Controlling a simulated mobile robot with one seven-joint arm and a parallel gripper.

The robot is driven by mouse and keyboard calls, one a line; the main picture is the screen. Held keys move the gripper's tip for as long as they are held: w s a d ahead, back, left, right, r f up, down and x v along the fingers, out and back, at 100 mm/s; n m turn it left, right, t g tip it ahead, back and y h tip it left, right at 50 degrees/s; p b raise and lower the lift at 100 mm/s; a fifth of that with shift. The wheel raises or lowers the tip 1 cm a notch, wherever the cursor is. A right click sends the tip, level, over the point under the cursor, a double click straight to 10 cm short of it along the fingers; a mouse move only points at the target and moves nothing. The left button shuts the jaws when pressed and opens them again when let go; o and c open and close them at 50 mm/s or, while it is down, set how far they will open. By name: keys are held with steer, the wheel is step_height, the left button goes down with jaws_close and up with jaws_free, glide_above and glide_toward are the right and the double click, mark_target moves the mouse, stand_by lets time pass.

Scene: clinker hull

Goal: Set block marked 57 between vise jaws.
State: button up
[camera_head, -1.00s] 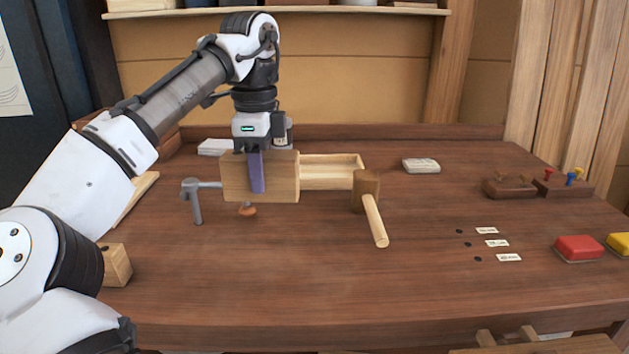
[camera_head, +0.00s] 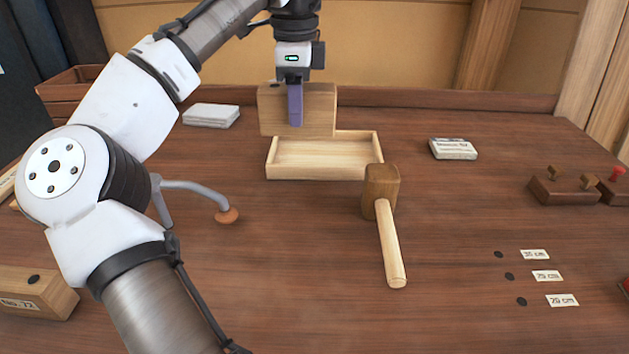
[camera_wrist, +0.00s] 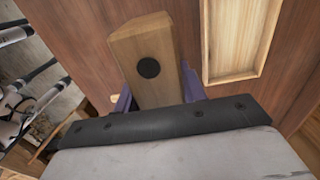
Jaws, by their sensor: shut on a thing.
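My gripper (camera_head: 295,105) is shut on a pale wooden block (camera_head: 267,108), with a purple finger across its near face. The held block is over the far side of the bench, and in the head view it covers part of the tray's back edge. The wrist view shows the same block (camera_wrist: 150,45) between the purple fingers, with a dark round spot on its end. I cannot read a number on it. Another wooden block (camera_head: 50,290), labelled No.72, lies at the lower left. I cannot make out any vise jaws.
An empty wooden tray (camera_head: 325,173) sits mid-bench, with a mallet (camera_head: 392,245) in front. A grey bent bar with an orange knob (camera_head: 227,216) stands left. A small box (camera_head: 453,149) and cm labels (camera_head: 547,276) are at right. The front middle is clear.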

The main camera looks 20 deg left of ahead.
step_height(320, 180, down, 19)
steer(key=shift+s, duration=0.1)
stand_by(0.3)
steer(key=shift+f, duration=0.2)
steer(key=o, duration=1.2)
steer(key=shift+r, duration=0.1)
